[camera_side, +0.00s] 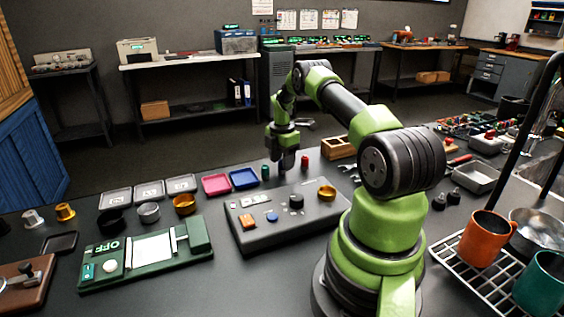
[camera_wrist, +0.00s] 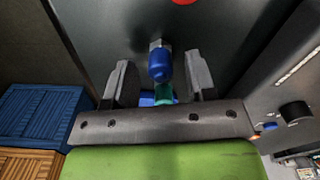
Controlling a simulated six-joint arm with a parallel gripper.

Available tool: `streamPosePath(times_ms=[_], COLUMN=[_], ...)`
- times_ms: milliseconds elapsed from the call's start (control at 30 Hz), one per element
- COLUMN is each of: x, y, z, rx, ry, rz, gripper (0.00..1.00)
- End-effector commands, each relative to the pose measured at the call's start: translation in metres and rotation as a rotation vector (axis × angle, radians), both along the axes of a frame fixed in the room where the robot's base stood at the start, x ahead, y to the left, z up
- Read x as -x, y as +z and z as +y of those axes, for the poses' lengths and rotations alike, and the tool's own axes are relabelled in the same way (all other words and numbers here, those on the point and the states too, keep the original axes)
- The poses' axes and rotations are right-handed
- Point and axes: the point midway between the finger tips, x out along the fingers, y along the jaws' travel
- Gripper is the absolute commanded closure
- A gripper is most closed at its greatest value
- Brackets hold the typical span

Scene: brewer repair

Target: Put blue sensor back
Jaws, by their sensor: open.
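The blue sensor (camera_wrist: 159,66), a small rounded blue piece with a grey metal end, shows in the wrist view between my two fingers, with gaps on both sides. My gripper (camera_wrist: 158,60) is open and points down around it, holding nothing that I can see. In the side view my gripper (camera_side: 284,166) is low over the bench behind the grey console (camera_side: 285,217); its fingers hide the blue sensor there. A green piece (camera_side: 265,172) stands just left of my gripper and a red piece (camera_side: 305,162) just right. The green piece (camera_wrist: 164,94) also shows in the wrist view.
The console carries an orange button, a blue button, a black knob and a brass ring (camera_side: 326,194). Pink (camera_side: 216,185) and blue (camera_side: 244,179) trays lie left of my gripper. A green device (camera_side: 148,257) is at front left. A wooden box (camera_side: 338,148) stands behind the console.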

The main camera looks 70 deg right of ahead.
Motion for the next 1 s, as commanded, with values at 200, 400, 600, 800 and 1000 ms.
streamPosePath(times_ms=[200, 400, 600, 800, 1000], x=[-0.001, 0.000, 0.000, -0.019, -0.039], y=[0.046, 0.087, 0.110, 0.152, 0.232], z=[-0.001, 0.000, 0.000, 0.029, 0.117], rx=[0.006, 0.004, 0.002, 0.025, 0.027], ry=[0.001, 0.000, 0.000, -0.090, -0.353], rz=[-0.004, -0.003, -0.001, -0.047, -0.183], gripper=[0.49, 0.49, 0.49, 0.49, 0.49])
